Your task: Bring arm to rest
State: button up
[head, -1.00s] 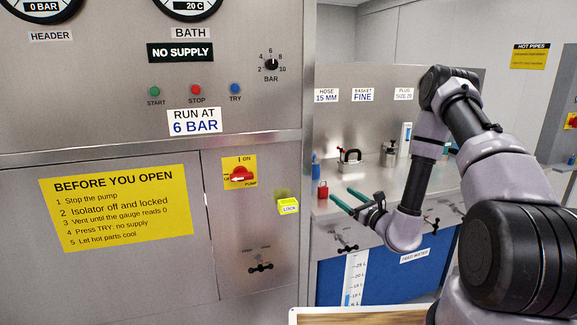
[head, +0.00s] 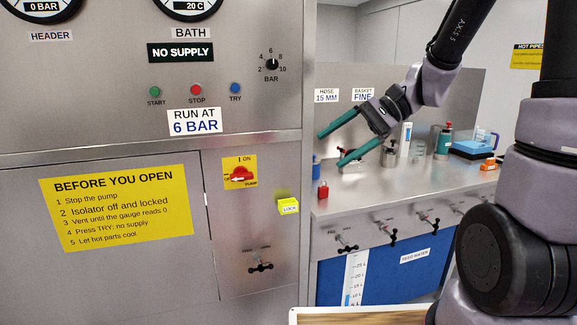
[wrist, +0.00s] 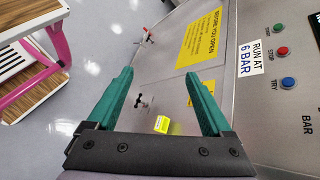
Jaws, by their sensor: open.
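My gripper (head: 331,142) is raised in the head view, in front of the steel bench and to the right of the panel. Its two green fingers are apart and point left, with nothing between them. In the wrist view my gripper (wrist: 159,92) also shows open and empty, with the cabinet front and floor beyond the fingers. My arm bends above the bench and comes down on the right side of the head view.
The control panel (head: 120,120) fills the left, with a red isolator switch (head: 239,174) and a yellow lock box (head: 288,206). A red padlock (head: 323,190) and several items stand on the steel bench (head: 400,190). The wrist view shows a pink-framed step (wrist: 40,50) on open floor.

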jog(key=s+d+r+n+t+h, duration=0.1)
jog(key=s+d+r+t+h, duration=0.2)
jog(key=d, duration=0.4)
jog(key=s+d+r+n+t+h, duration=0.2)
jog(key=s+d+r+t+h, duration=0.1)
jog(key=d+r+t+h, duration=0.2)
jog(key=shift+s+d+r+h, duration=0.4)
jog(key=shift+d+r+h, duration=0.2)
jog(key=shift+d, duration=0.4)
